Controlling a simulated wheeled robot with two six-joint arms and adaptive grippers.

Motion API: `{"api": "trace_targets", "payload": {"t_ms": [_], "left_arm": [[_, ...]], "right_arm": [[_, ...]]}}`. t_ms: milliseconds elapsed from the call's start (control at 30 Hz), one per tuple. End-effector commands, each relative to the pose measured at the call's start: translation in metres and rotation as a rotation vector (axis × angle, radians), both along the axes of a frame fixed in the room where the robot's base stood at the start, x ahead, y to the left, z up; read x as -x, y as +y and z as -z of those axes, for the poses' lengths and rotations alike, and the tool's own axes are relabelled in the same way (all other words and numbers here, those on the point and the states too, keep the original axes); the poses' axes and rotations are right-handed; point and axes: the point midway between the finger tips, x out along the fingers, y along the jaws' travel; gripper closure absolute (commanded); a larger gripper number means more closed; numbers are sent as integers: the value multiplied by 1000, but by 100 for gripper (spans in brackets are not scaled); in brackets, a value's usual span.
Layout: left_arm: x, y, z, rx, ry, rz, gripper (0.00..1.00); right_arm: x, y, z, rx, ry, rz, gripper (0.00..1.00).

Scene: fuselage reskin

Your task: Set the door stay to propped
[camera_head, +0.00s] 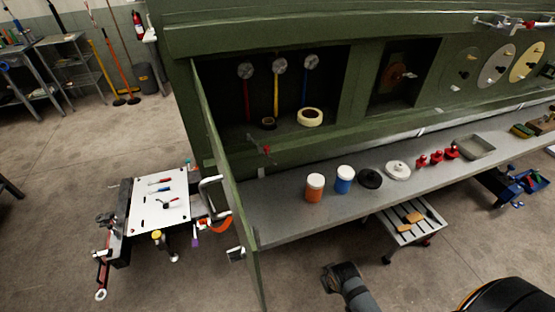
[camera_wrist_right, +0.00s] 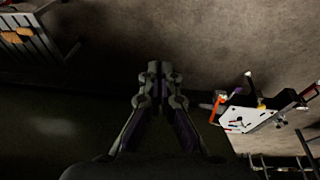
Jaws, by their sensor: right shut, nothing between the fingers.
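The green door (camera_head: 222,170) stands swung open at the left of the green fuselage bay, seen nearly edge-on. A thin piece with a red end (camera_head: 265,149) sits at the bay's lower left edge near the door; it may be the door stay, but its setting is too small to tell. A white-and-dark fitting (camera_head: 236,254) is low on the door. My right gripper (camera_wrist_right: 158,70) is shut and empty in the right wrist view, in front of a dark green surface (camera_wrist_right: 50,125). I cannot make out its fingers in the head view. My left gripper is not in view.
The grey ledge (camera_head: 285,220) holds orange and blue jars, discs, red items and a tray (camera_head: 478,147). A tool cart (camera_head: 133,208) stands left of the door. A slatted stool (camera_head: 424,229) is below the ledge. Floor between door and stool is mostly clear.

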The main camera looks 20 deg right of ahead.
Motion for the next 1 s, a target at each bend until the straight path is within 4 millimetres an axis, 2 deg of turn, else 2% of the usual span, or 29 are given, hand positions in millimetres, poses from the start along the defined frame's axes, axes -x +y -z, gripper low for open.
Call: {"api": "trace_targets", "payload": {"t_ms": [33,267,300,400,533,667,767,900,1000], "left_arm": [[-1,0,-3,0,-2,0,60],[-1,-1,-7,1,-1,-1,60],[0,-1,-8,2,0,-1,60],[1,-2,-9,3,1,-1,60],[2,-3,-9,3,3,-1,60],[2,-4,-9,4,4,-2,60],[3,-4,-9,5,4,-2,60],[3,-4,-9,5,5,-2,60],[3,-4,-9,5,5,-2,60]], "right_arm": [[-5,2,-25,0,-15,-2,100],[-27,14,-130,-41,-124,10,100],[-35,18,-151,-70,-173,18,100],[-68,37,-197,-222,-345,65,100],[-104,57,-233,-461,-501,149,100],[-135,68,-270,-734,-608,261,100],[-158,65,-304,-977,-666,375,100],[-186,46,-355,-1314,-713,548,100],[-197,31,-380,-1474,-725,633,100]]}}
